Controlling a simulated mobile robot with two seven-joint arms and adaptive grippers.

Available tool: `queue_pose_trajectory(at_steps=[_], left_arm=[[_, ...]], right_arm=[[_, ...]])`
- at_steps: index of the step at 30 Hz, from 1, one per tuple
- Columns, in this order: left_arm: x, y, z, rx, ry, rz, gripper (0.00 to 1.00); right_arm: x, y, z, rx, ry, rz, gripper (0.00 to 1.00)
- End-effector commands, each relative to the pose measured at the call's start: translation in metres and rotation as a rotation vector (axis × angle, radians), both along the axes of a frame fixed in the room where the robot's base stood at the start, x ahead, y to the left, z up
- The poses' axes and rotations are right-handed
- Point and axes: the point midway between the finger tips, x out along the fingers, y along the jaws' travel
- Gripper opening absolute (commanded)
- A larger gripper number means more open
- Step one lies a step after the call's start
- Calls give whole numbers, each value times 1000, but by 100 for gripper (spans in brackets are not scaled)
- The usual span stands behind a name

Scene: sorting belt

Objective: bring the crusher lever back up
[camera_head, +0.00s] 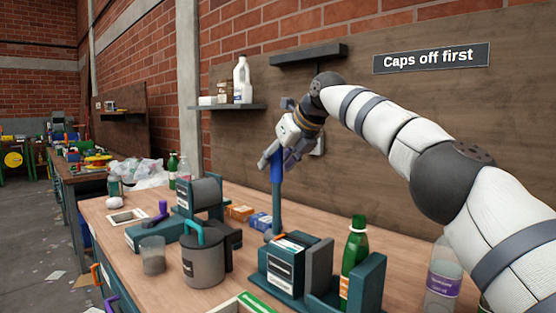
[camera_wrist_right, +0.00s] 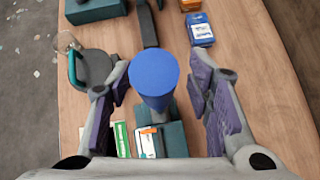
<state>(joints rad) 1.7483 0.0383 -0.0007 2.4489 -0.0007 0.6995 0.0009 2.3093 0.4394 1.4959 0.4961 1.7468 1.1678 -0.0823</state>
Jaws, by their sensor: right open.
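The crusher lever (camera_head: 277,180) stands about upright, with a blue grip at its top and a dark shaft below. Its round blue end (camera_wrist_right: 154,72) faces the camera in the right wrist view. The lever rises by the teal crusher (camera_head: 284,285), which has a white label and an orange and white piece on top. My right gripper (camera_head: 278,162) is open at the top of the lever, one finger on each side. In the wrist view a gap shows between the grip and each finger. My left gripper is not in view.
A green bottle (camera_head: 354,250) stands at the crusher's right, and a clear bottle (camera_head: 442,280) farther right. A grey can with a teal handle (camera_head: 203,262) stands left. Blue (camera_head: 260,221) and orange (camera_head: 239,212) boxes lie behind. A shelf (camera_head: 225,107) hangs above the bench.

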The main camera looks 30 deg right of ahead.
Motion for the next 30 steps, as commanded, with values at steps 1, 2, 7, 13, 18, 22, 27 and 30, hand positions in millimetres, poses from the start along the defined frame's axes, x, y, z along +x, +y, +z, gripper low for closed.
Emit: queue_pose_trajectory(at_steps=[1,2,7,13,18,22,27,30], left_arm=[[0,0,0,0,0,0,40],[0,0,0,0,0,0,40],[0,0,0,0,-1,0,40],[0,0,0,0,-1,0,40],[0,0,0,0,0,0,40],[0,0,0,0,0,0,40],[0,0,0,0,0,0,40],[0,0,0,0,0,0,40]], right_arm=[[-1,-1,2,-1,-1,1,46],[-3,-1,4,-1,-1,1,46],[-27,-6,27,-2,-5,1,46],[-66,-12,63,0,-4,-1,46],[-84,-15,79,-1,0,-1,46],[-87,-15,81,0,0,-1,46],[-87,-15,81,0,0,-1,46],[-87,-15,81,0,0,-1,46]])
